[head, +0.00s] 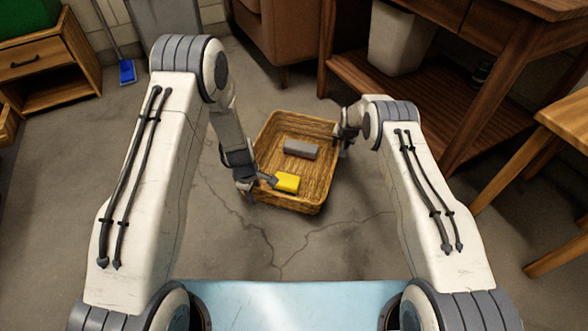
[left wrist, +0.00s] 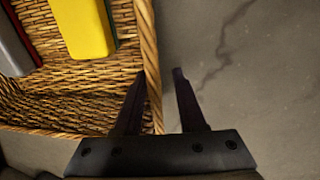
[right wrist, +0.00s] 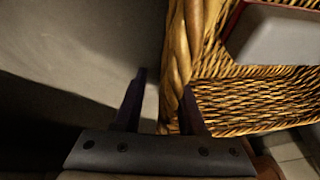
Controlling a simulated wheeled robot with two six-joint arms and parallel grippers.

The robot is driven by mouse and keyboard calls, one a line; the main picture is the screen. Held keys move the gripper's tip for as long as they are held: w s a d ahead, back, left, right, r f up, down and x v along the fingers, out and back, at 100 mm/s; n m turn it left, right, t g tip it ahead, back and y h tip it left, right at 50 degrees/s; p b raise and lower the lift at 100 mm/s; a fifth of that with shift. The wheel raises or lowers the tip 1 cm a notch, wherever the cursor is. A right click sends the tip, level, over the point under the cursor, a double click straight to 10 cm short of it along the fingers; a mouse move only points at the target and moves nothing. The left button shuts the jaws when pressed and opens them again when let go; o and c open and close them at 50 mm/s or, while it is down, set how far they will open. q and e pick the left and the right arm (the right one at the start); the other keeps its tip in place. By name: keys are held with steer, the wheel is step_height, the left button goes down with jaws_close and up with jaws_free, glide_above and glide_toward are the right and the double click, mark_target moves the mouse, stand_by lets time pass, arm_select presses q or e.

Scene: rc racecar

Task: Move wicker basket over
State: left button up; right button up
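The wicker basket (head: 312,186) stands on the floor between my arms. A yellow block (head: 287,182) and a grey block (head: 300,148) lie in it. My left gripper (head: 261,187) is at the basket's near left side. In the left wrist view its fingers (left wrist: 160,95) are apart, one on each side of the rim (left wrist: 150,60), with a gap on the outer side. My right gripper (head: 344,143) is at the basket's right side. In the right wrist view its fingers (right wrist: 163,98) are apart, with the rim (right wrist: 178,60) between them and a gap outside it.
A wooden workbench (head: 440,115) with a low shelf stands at the right, with a white bin (head: 398,40) on it. A wooden stool (head: 560,130) is at the far right. A brown armchair (head: 285,35) is behind. The cracked floor (head: 300,245) in front is clear.

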steer(key=shift+s+r, duration=0.2)
steer(key=shift+r, duration=0.3)
arm_select(q)
step_height(320, 180, up, 12)
steer(key=s, duration=0.1)
steer(key=shift+s+a+f, duration=0.15)
steer(key=shift+s+a, duration=0.15)
steer(key=shift+s, duration=0.1)
arm_select(e)
steer(key=v, duration=1.1)
